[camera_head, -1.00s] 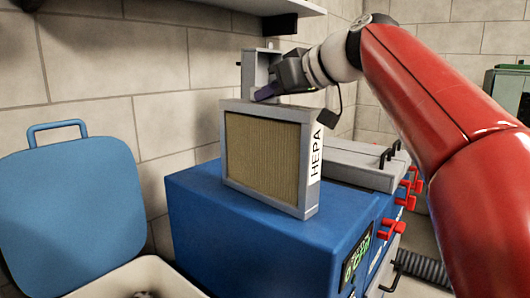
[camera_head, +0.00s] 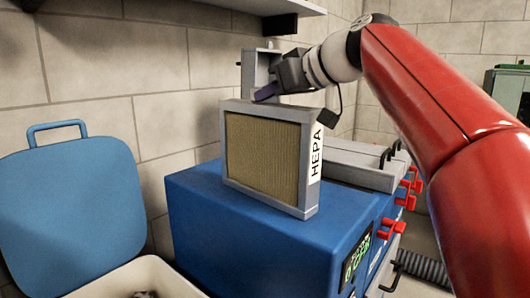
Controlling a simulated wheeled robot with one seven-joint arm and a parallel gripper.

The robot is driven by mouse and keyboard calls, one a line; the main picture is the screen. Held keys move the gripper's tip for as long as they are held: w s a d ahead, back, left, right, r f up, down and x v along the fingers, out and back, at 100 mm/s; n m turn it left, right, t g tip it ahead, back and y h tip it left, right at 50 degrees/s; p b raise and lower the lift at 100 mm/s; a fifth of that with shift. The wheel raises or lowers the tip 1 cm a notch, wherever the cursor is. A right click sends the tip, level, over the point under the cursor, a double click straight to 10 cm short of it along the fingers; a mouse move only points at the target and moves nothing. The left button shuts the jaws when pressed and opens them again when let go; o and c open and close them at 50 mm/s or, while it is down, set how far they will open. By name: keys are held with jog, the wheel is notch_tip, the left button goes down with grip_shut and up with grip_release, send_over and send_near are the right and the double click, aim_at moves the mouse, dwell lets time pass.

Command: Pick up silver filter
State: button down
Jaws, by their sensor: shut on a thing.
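The silver filter (camera_head: 263,160) is a grey-framed square panel with tan pleats and a white HEPA label on its right side. It stands upright at the top of the blue machine (camera_head: 250,240). My gripper (camera_head: 266,93) reaches in from the upper right, with its dark purple finger at the filter's top edge. It is shut on the filter there. The grip itself is partly hidden behind the frame, and only one finger shows clearly. I cannot tell whether the filter's lower edge touches the machine.
A grey upright part (camera_head: 246,70) stands just behind my gripper. A grey lid with black handles (camera_head: 360,163) lies behind the filter, with red latches (camera_head: 390,230) at the right. A pale bin (camera_head: 140,280) with a raised blue lid (camera_head: 72,205) is at left. A shelf (camera_head: 250,5) hangs above.

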jog(key=shift+r, duration=0.1)
dwell(0.3)
notch_tip(320, 180, up, 15)
jog(key=p, duration=0.9)
